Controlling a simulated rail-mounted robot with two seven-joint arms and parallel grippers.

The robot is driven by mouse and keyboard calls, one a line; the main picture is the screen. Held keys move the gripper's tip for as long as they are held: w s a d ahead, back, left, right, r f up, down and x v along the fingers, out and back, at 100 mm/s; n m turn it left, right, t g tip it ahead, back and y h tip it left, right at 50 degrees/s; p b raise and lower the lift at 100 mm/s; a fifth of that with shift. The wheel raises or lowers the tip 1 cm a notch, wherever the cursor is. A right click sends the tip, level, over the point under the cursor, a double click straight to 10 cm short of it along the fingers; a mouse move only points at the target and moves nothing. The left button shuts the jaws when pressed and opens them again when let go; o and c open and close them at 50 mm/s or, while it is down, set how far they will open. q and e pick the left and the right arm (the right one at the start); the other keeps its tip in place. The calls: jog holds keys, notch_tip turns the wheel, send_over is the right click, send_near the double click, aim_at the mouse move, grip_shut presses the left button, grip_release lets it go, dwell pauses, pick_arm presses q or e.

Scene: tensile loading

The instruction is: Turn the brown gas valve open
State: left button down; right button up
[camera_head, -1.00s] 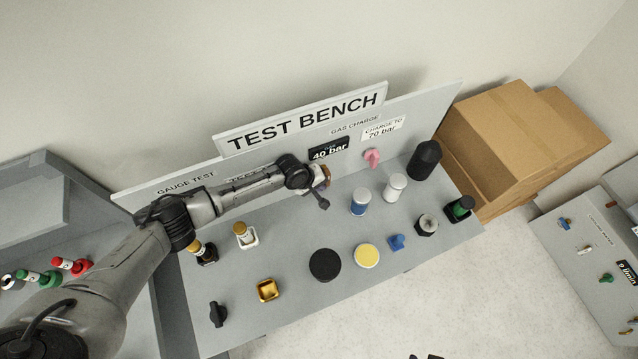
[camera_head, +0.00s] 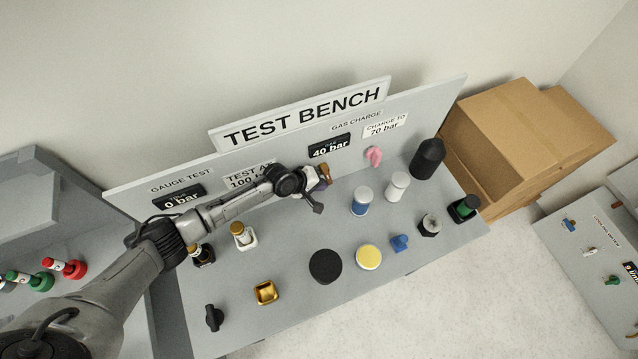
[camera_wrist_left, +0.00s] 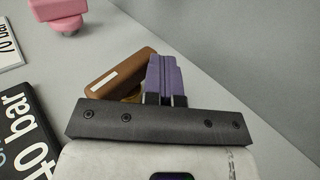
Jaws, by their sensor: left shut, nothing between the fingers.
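The brown gas valve (camera_head: 324,171) is on the bench's back panel, below the 40 bar display, partly hidden by my left gripper. In the left wrist view, its brown handle (camera_wrist_left: 122,70) with a white mark lies tilted, just left of the purple fingers. My left gripper (camera_head: 323,184) is at the valve; its fingers (camera_wrist_left: 164,72) are closed together with nothing between them. They are beside the handle, and I cannot tell whether they touch it. The gas display (camera_head: 329,147) reads 40 bar. A sign (camera_head: 384,126) says charge to 70 bar. My right gripper is out of view.
A pink valve (camera_head: 373,156) is on the panel to the right. Blue (camera_head: 361,201) and white (camera_head: 396,187) cylinders and a black bottle (camera_head: 427,158) stand on the bench to the right. Black (camera_head: 325,266) and yellow (camera_head: 368,256) discs lie nearer the front.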

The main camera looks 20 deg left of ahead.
pick_arm(q)
jog(key=shift+d+t+h+b, duration=0.1)
jog(key=shift+t+h+b, duration=0.2)
jog(key=shift+b, duration=0.3)
jog(key=shift+w+f, duration=0.1)
dwell(0.5)
jog(key=shift+h+b, duration=0.3)
jog(key=shift+b, duration=0.6)
jog(key=shift+f+t+b, duration=0.1)
jog(key=shift+t+b, duration=0.2)
jog(key=shift+t, duration=0.1)
jog(key=shift+w+d+f+h+b, duration=0.1)
jog(key=shift+h+b, duration=0.2)
jog(key=shift+b, duration=0.55)
jog(key=shift+t, duration=0.3)
